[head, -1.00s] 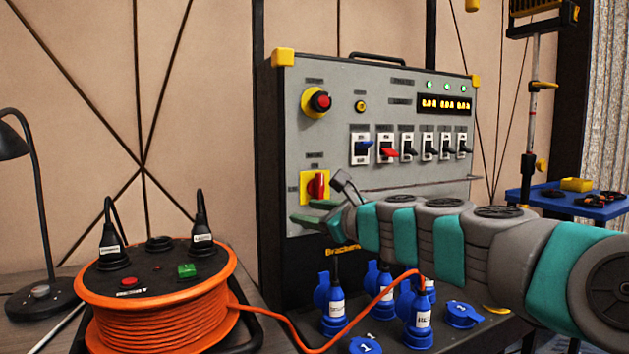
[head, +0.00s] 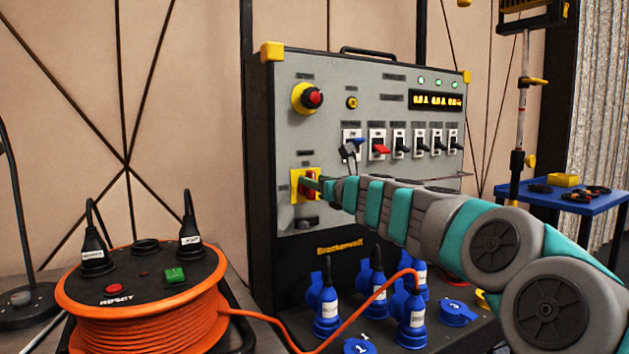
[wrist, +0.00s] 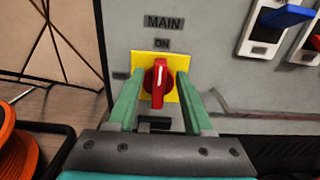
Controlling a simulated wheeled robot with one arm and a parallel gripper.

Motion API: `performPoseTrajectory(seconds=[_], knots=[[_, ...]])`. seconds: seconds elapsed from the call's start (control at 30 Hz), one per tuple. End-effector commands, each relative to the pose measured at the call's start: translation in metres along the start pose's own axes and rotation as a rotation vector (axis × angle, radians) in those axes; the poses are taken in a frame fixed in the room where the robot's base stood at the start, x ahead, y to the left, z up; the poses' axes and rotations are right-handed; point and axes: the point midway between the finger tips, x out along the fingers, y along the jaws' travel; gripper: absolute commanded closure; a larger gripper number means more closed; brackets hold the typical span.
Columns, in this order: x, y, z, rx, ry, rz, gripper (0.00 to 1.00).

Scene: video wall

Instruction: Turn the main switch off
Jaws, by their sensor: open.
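The main switch is a red rotary knob (wrist: 157,84) on a yellow square plate, under the labels MAIN and ON in the wrist view. The knob stands upright, with its white mark at the top. In the head view the knob (head: 308,186) is partly covered by my gripper. My gripper (wrist: 154,80) is open, with one green finger on each side of the knob. I cannot tell whether either finger touches it. The grey distribution panel (head: 340,100) carries the switch at its lower left.
Several breaker levers (head: 379,146) sit to the upper right of the knob, and a red emergency button (head: 313,97) is above it. Blue plugs (head: 327,310) stand below. An orange cable reel (head: 145,310) is at the left, its cable crossing in front of the panel.

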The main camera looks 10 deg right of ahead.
Motion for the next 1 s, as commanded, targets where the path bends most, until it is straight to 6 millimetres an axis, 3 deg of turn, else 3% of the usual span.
performPoseTrajectory(seconds=[0.37, 0.83, 1.0], knots=[[0.0087, 0.0003, 0.001, 0.0, -0.002, 0.001, 0.49], [0.0088, 0.0007, 0.0006, -0.001, -0.001, 0.002, 0.99], [0.0089, 0.0007, 0.0005, -0.001, -0.001, 0.002, 1.0]])
